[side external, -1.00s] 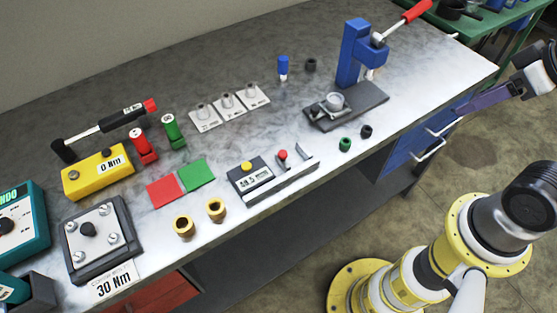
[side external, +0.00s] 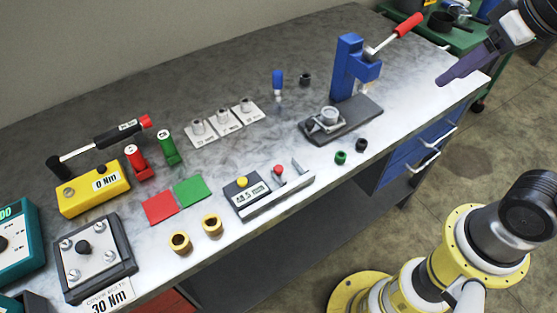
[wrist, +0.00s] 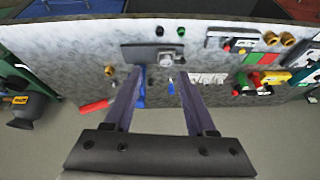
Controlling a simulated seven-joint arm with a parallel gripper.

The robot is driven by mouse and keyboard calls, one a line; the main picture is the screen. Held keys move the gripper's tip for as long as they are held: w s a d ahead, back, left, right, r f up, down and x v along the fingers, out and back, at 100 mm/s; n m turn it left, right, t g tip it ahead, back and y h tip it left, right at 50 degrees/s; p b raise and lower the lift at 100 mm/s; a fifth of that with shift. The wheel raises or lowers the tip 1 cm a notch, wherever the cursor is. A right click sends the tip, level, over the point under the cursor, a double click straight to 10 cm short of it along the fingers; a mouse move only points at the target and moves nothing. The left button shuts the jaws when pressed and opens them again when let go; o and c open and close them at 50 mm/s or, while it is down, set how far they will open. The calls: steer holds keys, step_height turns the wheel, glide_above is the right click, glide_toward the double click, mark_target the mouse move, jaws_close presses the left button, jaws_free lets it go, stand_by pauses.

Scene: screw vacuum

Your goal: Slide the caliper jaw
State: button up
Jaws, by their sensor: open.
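The caliper (side external: 250,200) lies near the front edge of the bench, a dark body with a yellow button and a small readout in mm. Its red-knobbed sliding jaw (side external: 278,177) stands to the right of the readout, with an upright end jaw (side external: 299,168) further right and a gap between them. My gripper (side external: 441,82) is at the upper right, well away from the caliper, its purple fingers apart and empty. In the wrist view the fingers (wrist: 160,76) are spread over the bench, and the caliper (wrist: 226,42) shows small at upper right.
The blue press (side external: 350,70) with a red-handled lever stands right of the caliper. Green and black caps (side external: 341,157) lie between them. Brass bushings (side external: 211,224) and red and green pads (side external: 160,208) lie left of the caliper. A torque tester (side external: 93,190) sits further left.

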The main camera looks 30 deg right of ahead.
steer(key=w+a+r+g, duration=0.2)
steer(key=w+a, duration=0.3)
steer(key=w, duration=0.3)
steer(key=n+g, duration=0.3)
steer(key=n, duration=0.1)
glide_above(278, 167)
step_height(278, 167, down, 12)
step_height(278, 167, down, 13)
jaws_close()
